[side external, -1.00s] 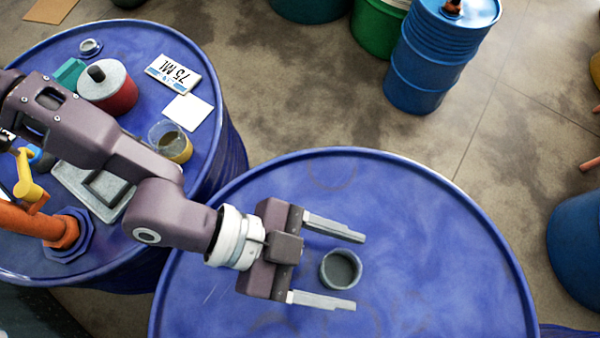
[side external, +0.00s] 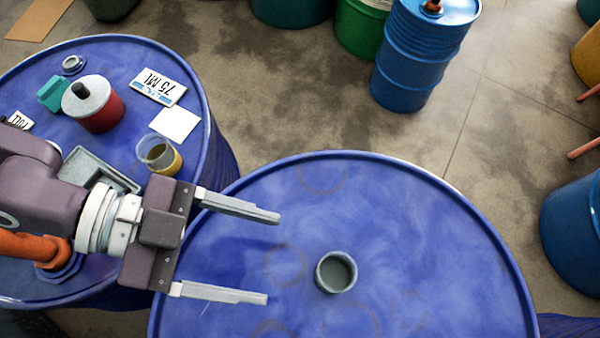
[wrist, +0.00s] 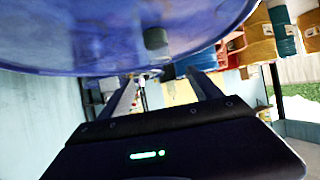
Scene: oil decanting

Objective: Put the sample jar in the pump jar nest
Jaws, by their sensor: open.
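A short, round, grey open-topped vessel (side external: 336,272), which may be the sample jar, stands upright on the right blue drum lid (side external: 420,215). It also shows as a dark grey cylinder in the wrist view (wrist: 155,38). My gripper (side external: 272,258) is open and empty, to the left of this vessel and apart from it. A clear cup (side external: 157,148) with a yellow lower part stands on the left blue drum. A grey tray (side external: 85,166) with a recess lies partly behind my arm. I cannot tell which thing is the pump jar nest.
The left drum lid (side external: 130,60) also holds a red can with a grey top (side external: 95,104), a teal block (side external: 53,93), a "75 ML" card (side external: 158,87) and a white card (side external: 175,123). An orange pipe (side external: 30,245) rises there. The right lid is otherwise clear.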

